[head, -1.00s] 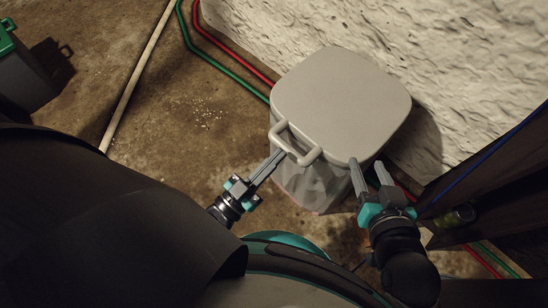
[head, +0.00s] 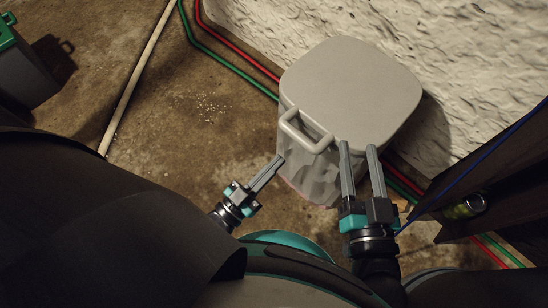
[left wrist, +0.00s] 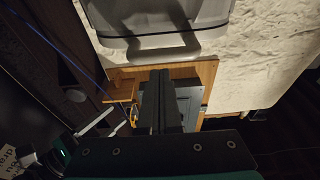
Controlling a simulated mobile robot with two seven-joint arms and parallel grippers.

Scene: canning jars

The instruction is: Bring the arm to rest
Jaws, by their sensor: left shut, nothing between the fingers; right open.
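My left gripper (head: 278,160) is shut and empty in the head view. Its fingertips are just left of and below the handle (head: 308,133) of a grey lidded bin (head: 350,88), apart from the handle as far as I can tell. In the left wrist view the shut fingers (left wrist: 161,80) point up toward the bin (left wrist: 160,18) and its handle.
A rough white wall (head: 470,60) stands behind the bin. Red (head: 235,45) and green (head: 215,60) pipes run along its foot. A dark wooden frame (head: 475,185) is close to the right arm. A green-lidded container (head: 15,65) is at far left. The floor (head: 190,110) left of the bin is clear.

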